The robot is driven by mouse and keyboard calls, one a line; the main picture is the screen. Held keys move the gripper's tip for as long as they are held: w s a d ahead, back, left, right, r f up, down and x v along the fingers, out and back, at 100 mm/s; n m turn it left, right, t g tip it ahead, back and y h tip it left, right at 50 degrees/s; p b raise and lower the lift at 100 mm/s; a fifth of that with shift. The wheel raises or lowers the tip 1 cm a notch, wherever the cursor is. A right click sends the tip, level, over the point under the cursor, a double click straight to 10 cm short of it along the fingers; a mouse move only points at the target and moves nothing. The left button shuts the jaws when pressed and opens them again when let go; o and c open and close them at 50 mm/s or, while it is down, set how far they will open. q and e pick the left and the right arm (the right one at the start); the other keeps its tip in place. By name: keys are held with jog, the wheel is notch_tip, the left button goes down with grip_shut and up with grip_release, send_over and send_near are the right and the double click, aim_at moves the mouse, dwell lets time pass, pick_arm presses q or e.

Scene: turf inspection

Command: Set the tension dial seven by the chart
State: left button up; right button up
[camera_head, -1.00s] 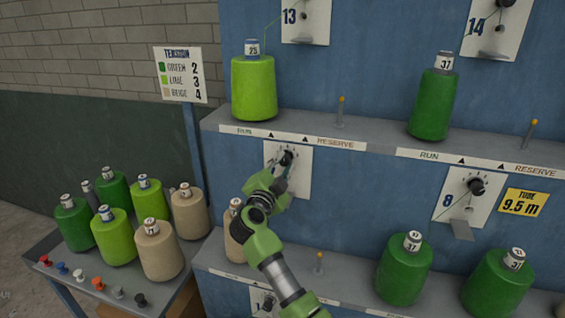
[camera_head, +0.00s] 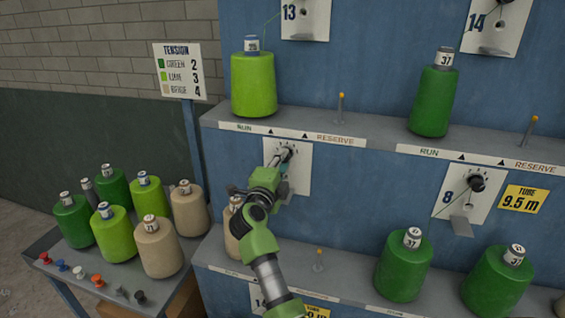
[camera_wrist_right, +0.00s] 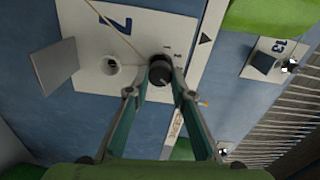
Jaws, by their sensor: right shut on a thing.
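The dial plate (camera_head: 300,180) is on the blue rack's middle panel in the head view, its number hidden by my arm. In the right wrist view the plate (camera_wrist_right: 100,70) reads 7 and carries a black dial knob (camera_wrist_right: 160,72). My right gripper (camera_head: 284,162) is at that plate; in the wrist view its fingertips (camera_wrist_right: 156,86) are shut on the knob. The knob's exact setting is too small to read. The tension chart (camera_head: 180,72) reads green 2, lime 3, beige 4. A beige cone (camera_head: 231,243) below the plate is partly hidden by my arm. My left gripper is not in view.
Plate 8 (camera_head: 464,195) with its knob is at right, beside a yellow tube label (camera_head: 523,201). Green cones (camera_head: 405,267) and a lime cone (camera_head: 254,87) stand on the shelves. A side table (camera_head: 75,282) at left holds several cones and coloured pegs.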

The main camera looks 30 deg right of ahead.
dwell(0.3)
jog(key=o, duration=1.1)
